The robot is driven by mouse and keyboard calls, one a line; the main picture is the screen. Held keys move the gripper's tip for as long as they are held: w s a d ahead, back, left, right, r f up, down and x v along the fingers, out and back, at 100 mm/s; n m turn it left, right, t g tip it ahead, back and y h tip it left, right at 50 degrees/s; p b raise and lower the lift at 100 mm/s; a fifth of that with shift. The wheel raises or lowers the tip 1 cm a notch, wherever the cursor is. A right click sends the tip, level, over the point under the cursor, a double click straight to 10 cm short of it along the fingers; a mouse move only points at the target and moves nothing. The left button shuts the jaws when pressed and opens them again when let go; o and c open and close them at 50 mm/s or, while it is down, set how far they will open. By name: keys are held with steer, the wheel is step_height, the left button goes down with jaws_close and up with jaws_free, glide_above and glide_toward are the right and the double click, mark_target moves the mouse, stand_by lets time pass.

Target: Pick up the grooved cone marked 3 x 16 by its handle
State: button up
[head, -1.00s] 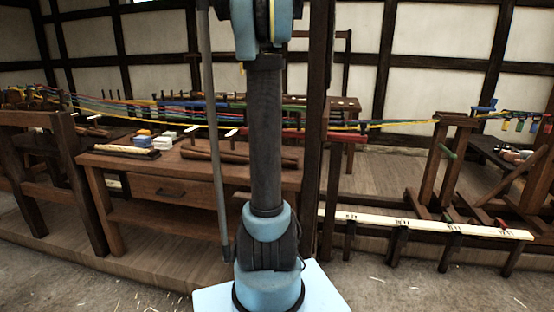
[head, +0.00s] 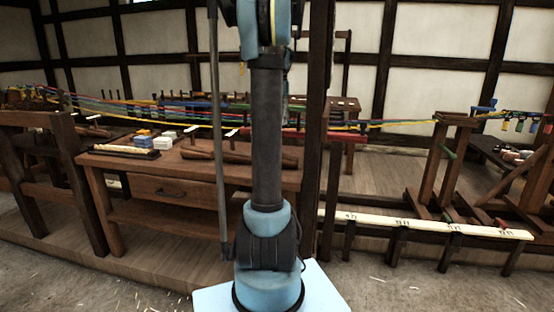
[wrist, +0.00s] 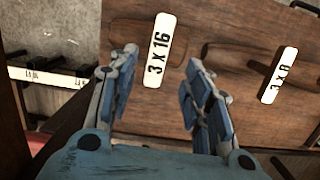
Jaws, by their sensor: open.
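The cone marked 3 x 16 shows in the wrist view as a dark brown wooden shape (wrist: 130,33) on the brown bench top, with a white 3 x 16 label (wrist: 158,50) over it. My gripper (wrist: 161,60) is open. Its two blue-grey fingers stand apart on either side of the lower part of the label, with nothing between them that I can see held. Which end of the cone is the handle, and its grooves, I cannot make out. In the head view the bench's cones (head: 215,155) show only as small dark shapes, partly behind my arm.
A second brown cone (wrist: 228,54) with a 3 x 8 label (wrist: 280,75) lies to the right in the wrist view. The bench (head: 130,172) also bears small blocks (head: 142,138) and a tray (head: 125,151). A marked white rail (head: 430,226) stands at right. Coloured ropes (head: 130,112) stretch behind.

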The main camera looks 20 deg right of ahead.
steer(key=shift+s+a+f, duration=0.1)
steer(key=shift+s+f, duration=0.15)
steer(key=shift+f, duration=1.05)
steer(key=shift+s+a+f, duration=0.15)
steer(key=shift+s+f, duration=0.05)
steer(key=shift+f, duration=1.15)
steer(key=shift+s+a+f, duration=0.1)
steer(key=shift+s+f, duration=0.15)
steer(key=shift+f, duration=1.05)
steer(key=shift+c, duration=0.6)
jaws_close()
